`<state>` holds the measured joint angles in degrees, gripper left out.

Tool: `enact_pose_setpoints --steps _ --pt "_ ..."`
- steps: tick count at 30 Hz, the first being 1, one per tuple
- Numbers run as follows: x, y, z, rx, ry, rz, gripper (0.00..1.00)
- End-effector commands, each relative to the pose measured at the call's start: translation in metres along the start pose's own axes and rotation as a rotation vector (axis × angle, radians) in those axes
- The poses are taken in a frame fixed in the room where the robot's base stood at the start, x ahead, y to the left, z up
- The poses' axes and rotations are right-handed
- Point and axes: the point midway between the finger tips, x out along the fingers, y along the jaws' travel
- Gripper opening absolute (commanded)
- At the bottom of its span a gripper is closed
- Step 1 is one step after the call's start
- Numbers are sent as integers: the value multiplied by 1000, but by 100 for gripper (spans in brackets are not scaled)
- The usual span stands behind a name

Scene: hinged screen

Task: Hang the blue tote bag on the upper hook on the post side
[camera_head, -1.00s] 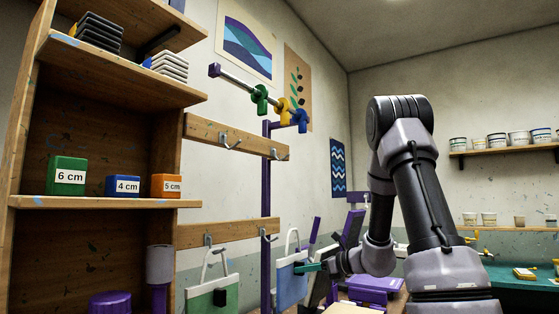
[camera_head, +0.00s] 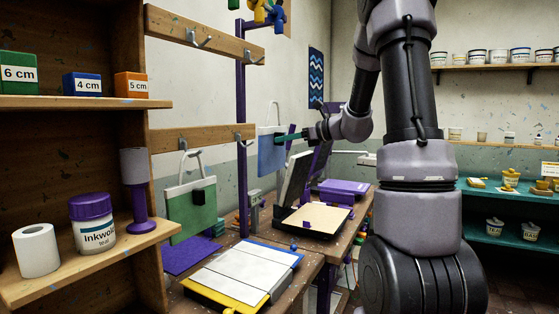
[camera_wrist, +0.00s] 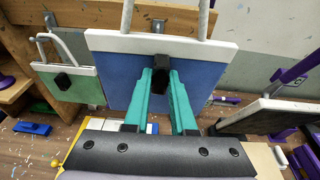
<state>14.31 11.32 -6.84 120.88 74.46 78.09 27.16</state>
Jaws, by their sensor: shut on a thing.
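The blue tote bag (camera_head: 268,156), with a white rim and white handle, hangs upright from my gripper (camera_head: 293,138), right of the purple post (camera_head: 241,175). In the wrist view my teal fingers (camera_wrist: 165,85) are shut on the black tab of the blue bag (camera_wrist: 208,78). The upper hook on the post side (camera_head: 256,58) is on the upper wooden board, empty, above the bag and to its left. The lower hook on the post side (camera_head: 239,138) also looks empty. The bag's handle top is above that lower hook and apart from it.
A green tote bag (camera_head: 190,212) hangs at the lower hook away from the post. The upper board (camera_head: 220,40) has another empty hook (camera_head: 196,39). A shelf unit (camera_head: 85,104) stands left.

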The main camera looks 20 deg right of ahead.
Motion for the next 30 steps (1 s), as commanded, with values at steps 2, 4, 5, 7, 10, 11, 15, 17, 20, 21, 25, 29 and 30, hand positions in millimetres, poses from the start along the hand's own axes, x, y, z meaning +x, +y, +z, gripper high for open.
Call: enact_pose_setpoints --steps 2,4,5,7,10,11,15,17,20,21,25,29,30 --pt "-16 0 36 -13 -4 2 0" --pt "-31 0 62 -13 -1 2 0" --pt "-37 1 73 -13 0 2 0" --pt "-52 4 96 -11 7 -1 0" --pt "-70 8 123 -7 15 -9 0" --pt "-75 9 129 -6 18 -12 0" --pt "-92 13 150 0 28 -23 0" --pt "-96 14 155 4 30 -26 0" --pt "-99 15 158 6 32 -28 0" --pt "-99 15 159 7 33 -29 0" --pt "-99 15 159 7 33 -29 0" --pt "-99 15 158 7 33 -29 0" --pt "-98 15 158 7 34 -29 0"
